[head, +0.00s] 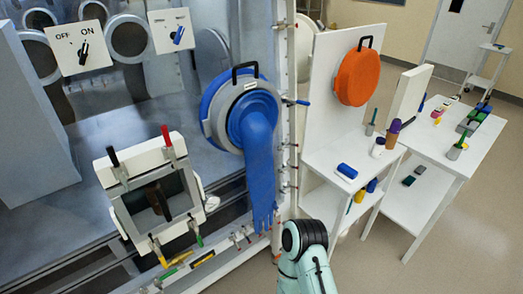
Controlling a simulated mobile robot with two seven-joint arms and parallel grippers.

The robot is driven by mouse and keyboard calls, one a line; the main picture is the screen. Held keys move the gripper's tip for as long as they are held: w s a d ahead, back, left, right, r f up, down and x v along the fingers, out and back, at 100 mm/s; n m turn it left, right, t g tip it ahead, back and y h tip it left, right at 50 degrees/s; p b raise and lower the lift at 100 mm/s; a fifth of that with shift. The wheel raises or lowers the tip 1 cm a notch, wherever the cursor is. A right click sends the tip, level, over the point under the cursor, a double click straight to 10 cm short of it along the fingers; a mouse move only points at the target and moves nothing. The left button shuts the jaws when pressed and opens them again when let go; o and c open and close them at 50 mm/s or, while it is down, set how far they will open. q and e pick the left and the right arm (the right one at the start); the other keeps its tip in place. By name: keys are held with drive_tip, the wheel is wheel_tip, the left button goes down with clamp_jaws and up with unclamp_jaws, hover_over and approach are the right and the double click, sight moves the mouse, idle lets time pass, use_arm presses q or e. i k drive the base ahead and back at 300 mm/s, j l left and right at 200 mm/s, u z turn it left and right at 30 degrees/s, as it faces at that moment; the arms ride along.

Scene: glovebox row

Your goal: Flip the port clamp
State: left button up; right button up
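A round glove port (218,112) with a blue rim, a grey ring and a black handle is on the panel in the middle. A long blue glove (259,165) hangs down from it. A small lever with a blue tip (298,102) sticks out at the port's right side and may be the port clamp. I cannot tell for sure. A white framed box (152,190) at lower left carries upright black and red handles, with yellow and green ones below. A mint arm link of mine with black rings shows at bottom centre. Neither gripper is in view.
An orange round cover (358,76) is on a white panel to the right. A white shelf (340,160) holds a blue cylinder (347,171) and bottles. A white table (465,165) with several small items stands further right. Switch plates (76,48) are at upper left. Floor is open at lower right.

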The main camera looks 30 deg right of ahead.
sight(306, 104)
drive_tip(key=z, duration=1.45)
